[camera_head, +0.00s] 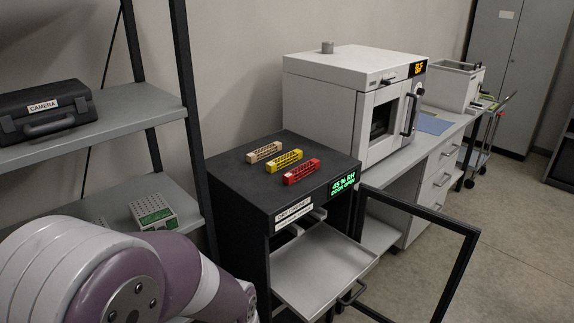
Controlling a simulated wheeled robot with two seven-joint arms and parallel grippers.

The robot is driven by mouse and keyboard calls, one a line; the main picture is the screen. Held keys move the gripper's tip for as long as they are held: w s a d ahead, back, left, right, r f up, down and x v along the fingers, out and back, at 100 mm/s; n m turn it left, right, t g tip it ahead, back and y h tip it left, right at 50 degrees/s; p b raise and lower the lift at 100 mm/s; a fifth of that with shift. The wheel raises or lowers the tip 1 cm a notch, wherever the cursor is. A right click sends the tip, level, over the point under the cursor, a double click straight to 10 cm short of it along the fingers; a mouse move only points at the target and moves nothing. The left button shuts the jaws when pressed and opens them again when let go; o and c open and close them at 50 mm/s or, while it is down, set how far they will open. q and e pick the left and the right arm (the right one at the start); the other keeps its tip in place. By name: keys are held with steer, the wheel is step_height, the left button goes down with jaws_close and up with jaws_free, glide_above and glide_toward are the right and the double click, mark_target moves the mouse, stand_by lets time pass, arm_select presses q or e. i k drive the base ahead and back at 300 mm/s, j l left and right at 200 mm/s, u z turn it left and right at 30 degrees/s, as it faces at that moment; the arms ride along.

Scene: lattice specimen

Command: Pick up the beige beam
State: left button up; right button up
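The beige beam (264,151) is a small lattice bar lying on the flat top of the black cabinet (232,185). It is the farthest back and leftmost of three similar beams lying roughly parallel. The yellow beam (284,160) lies in front of it, apart from it, and the red beam (301,171) lies in front of the yellow one. Part of my arm fills the lower left corner, well short of the beams. Neither gripper shows in the view. Nothing touches or covers the beige beam.
The cabinet's glass door (470,248) stands open to the right, and a shelf tray (325,262) juts out in front. A white oven (335,82) stands behind on a bench. At left, a metal shelf (155,112) holds a camera case (44,112) and a small device (155,212).

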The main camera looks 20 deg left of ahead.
mark_target(252, 158)
steer(key=i+j+z, duration=0.4)
steer(key=i+j, duration=0.35)
steer(key=j, duration=0.15)
